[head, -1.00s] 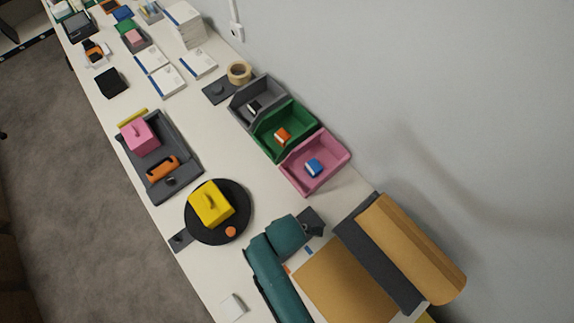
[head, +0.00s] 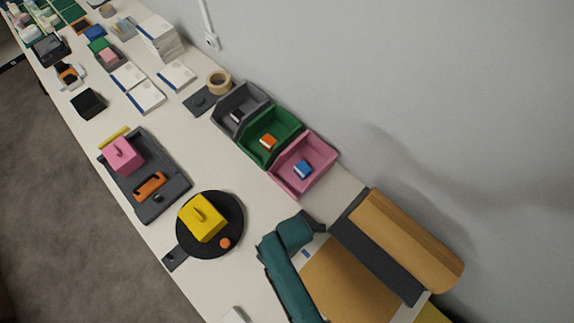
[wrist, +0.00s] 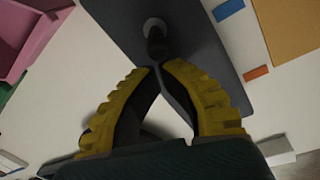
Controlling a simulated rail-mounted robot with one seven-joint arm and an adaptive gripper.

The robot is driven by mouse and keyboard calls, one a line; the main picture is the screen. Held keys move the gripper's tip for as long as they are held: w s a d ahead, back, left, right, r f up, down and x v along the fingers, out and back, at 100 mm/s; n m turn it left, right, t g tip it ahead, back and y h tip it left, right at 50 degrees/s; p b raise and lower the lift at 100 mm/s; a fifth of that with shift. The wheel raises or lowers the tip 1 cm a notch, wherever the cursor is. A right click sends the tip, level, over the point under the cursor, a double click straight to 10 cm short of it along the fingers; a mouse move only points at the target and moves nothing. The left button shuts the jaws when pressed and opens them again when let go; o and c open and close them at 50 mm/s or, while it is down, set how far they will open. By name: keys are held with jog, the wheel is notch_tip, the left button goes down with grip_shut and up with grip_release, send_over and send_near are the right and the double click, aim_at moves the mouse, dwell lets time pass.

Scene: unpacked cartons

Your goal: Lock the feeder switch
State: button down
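In the wrist view, a dark plate (wrist: 190,25) carries a small upright dark knob or lever with a pale ring at its base (wrist: 155,30). It looks like the feeder switch, but I see no label. My gripper (wrist: 159,67), with yellow ribbed fingers, has its tips drawn together just in front of this knob. I see nothing clearly held between them, and cannot tell whether they touch the knob. In the head view, my teal arm covers the gripper and the knob, beside the brown paper roll (head: 410,240).
Pink (head: 318,155), green (head: 292,125) and grey bins stand along the wall. A black round turntable (head: 235,235) holds a yellow block (head: 202,218). A dark tray (head: 178,190) holds a pink block and an orange handle. Bare table lies between turntable and bins.

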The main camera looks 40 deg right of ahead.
jog(key=shift+w+d+r+y+p, duration=0.1)
jog(key=shift+d+r+y+p, duration=0.2)
jog(key=shift+y+p, duration=0.55)
jog(key=shift+d+r+g+y, duration=0.2)
jog(key=shift+g+y, duration=0.1)
jog(key=shift+y, duration=0.35)
jog(key=shift+d+y+p, duration=0.15)
jog(key=shift+y+p, duration=0.2)
jog(key=shift+y, duration=0.15)
jog(key=shift+w+d+r, duration=0.15)
jog(key=shift+d+r, duration=0.05)
jog(key=shift+d, duration=0.35)
dwell(0.4)
jog(key=shift+r, duration=0.1)
jog(key=shift+r+p, duration=0.75)
jog(key=shift+p, duration=0.25)
jog(key=shift+a, duration=0.1)
